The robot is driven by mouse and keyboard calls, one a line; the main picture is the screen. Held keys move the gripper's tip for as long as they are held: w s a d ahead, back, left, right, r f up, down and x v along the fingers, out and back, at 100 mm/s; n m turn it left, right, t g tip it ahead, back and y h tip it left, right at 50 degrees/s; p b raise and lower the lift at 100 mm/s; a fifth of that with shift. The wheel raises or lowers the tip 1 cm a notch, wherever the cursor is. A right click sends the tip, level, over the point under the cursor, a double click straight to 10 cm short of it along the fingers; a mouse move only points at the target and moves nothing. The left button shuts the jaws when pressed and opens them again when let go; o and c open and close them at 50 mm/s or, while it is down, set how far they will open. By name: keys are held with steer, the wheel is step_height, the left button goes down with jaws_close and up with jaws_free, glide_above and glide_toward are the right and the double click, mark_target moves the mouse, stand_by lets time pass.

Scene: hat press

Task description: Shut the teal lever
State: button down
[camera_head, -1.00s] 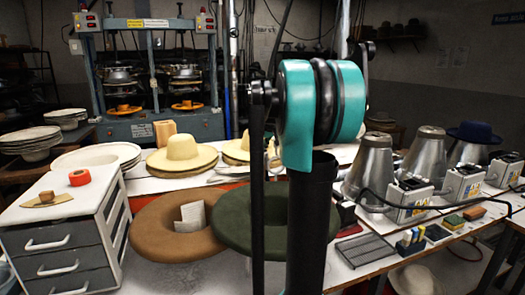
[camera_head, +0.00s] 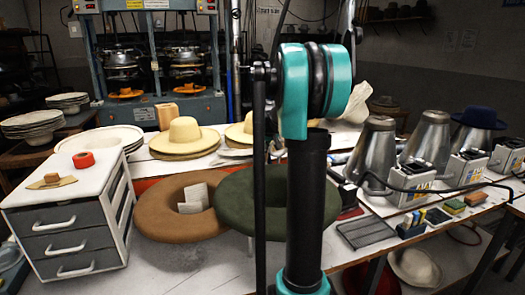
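I cannot make out a teal lever in the head view. The only clear teal surfaces are the joint caps of my own arm, which stands upright in the middle and hides part of the scene behind it. My gripper is not in view.
A white drawer unit (camera_head: 66,244) stands at the left front. Metal cones (camera_head: 374,150) and boxes with cables crowd the right.

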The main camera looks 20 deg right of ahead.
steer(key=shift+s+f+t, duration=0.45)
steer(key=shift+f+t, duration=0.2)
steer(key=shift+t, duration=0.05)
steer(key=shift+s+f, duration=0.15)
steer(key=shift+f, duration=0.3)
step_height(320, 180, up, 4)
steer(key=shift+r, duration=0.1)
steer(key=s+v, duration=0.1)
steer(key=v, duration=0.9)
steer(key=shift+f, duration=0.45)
